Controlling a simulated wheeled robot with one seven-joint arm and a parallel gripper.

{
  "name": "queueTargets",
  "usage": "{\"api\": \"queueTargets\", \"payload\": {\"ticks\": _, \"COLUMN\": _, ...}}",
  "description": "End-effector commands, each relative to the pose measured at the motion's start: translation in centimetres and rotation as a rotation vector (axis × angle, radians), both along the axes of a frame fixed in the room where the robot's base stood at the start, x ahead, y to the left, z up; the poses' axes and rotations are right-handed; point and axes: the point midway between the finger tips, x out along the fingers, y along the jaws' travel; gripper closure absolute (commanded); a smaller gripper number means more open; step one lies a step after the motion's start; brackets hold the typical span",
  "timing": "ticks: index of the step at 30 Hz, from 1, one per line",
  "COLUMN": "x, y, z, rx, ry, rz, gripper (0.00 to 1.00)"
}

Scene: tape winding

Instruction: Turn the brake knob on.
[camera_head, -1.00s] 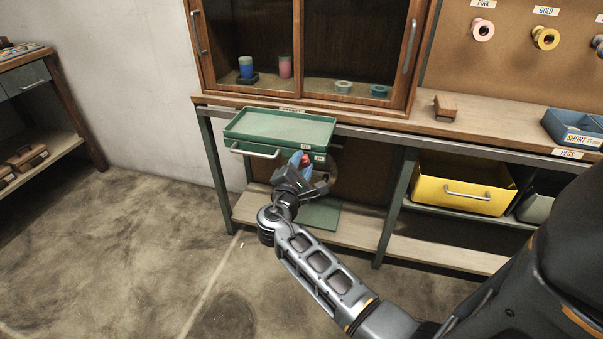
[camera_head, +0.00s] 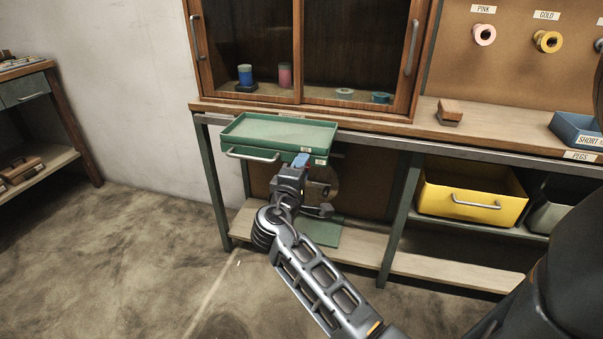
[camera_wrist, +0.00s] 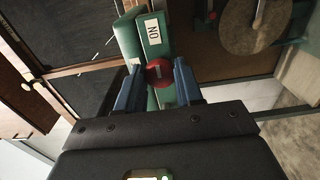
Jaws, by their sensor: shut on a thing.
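The brake knob (camera_wrist: 159,73) is a small round red knob with a pale mark, on a green housing (camera_wrist: 131,38). In the wrist view it sits between the two blue fingers of my gripper (camera_wrist: 158,85), which is shut on it. A white "ON" label (camera_wrist: 152,32) is on the green part just beyond the knob. In the head view my gripper (camera_head: 300,162) is at the front right corner below the green tray, and it hides the knob. A brown round disc (camera_wrist: 257,22) is right of the gripper in the wrist view.
The green tray (camera_head: 232,137) with a metal handle juts from the bench just above my gripper. A cabinet (camera_head: 297,98) with spools stands on the bench. A yellow drawer (camera_head: 468,206) is on the right. The floor in front is clear.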

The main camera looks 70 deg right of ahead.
Motion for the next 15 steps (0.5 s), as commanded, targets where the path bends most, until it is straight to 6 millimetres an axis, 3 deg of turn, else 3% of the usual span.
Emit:
{"api": "queueTargets", "payload": {"ticks": 14, "x": -0.01, "y": 0.03, "z": -0.1, "rx": 0.003, "ry": -0.015, "rz": 0.0, "gripper": 0.95}}
{"api": "queueTargets", "payload": {"ticks": 15, "x": -0.01, "y": 0.03, "z": -0.1, "rx": 0.003, "ry": -0.015, "rz": 0.0, "gripper": 0.63}}
